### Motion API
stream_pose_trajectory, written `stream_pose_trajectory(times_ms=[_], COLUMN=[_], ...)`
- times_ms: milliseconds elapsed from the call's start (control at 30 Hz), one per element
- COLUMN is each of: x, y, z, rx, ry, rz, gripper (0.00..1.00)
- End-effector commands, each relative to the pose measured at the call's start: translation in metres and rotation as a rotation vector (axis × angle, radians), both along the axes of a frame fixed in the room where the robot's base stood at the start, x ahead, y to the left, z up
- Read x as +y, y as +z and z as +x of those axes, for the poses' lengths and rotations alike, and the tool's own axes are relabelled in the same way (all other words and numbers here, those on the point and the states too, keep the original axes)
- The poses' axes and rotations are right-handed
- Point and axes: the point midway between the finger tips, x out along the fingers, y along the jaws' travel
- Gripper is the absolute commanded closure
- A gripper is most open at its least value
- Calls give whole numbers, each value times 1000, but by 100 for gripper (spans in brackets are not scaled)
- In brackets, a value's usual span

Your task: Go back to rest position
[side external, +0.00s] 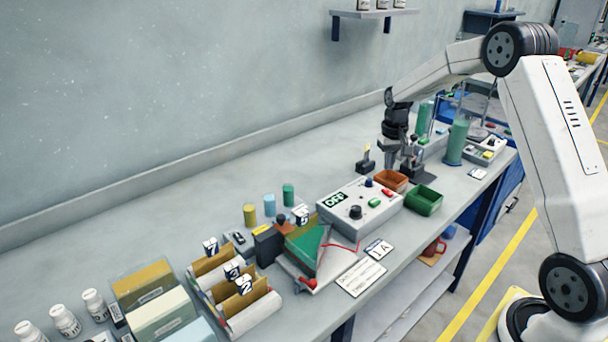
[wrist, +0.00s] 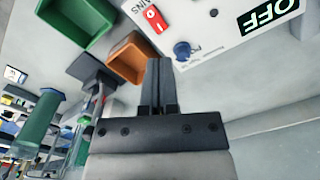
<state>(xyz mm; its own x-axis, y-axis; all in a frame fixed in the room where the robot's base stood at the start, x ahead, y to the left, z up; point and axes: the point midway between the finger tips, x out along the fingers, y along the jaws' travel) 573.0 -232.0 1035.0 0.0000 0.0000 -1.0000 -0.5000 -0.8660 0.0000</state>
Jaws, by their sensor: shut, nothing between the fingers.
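My gripper (side external: 405,168) is over the bench in the side view, beyond the control box and near the orange bin. In the wrist view my gripper (wrist: 158,62) has its dark fingers together, with nothing between them. The orange bin (wrist: 128,60) is beside the fingers in that view. The white control box (side external: 360,208) has a display reading OFF, with knobs and a red button; its corner also shows in the wrist view (wrist: 218,32).
A green bin (side external: 424,200) stands near the bench's front edge. Green cylinders (side external: 457,142) stand behind my gripper. Numbered racks with plates (side external: 232,290) and white bottles (side external: 65,320) stand at the near left. The bench along the wall (side external: 150,205) is clear.

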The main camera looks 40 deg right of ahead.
Motion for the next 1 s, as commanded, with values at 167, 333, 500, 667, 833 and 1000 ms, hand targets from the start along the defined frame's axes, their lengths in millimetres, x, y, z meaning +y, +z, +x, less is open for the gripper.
stream_pose_trajectory(times_ms=[167,333,500,667,833,1000], x=[8,32,71,112,152,186], y=[1,5,9,12,12,10], z=[-1,-7,-22,-44,-74,-109], rx=[-5,-21,-51,-84,-121,-159], ry=[13,57,129,208,293,377], rz=[-3,-10,-22,-34,-44,-53], gripper=[100,100,100,100,100,100])
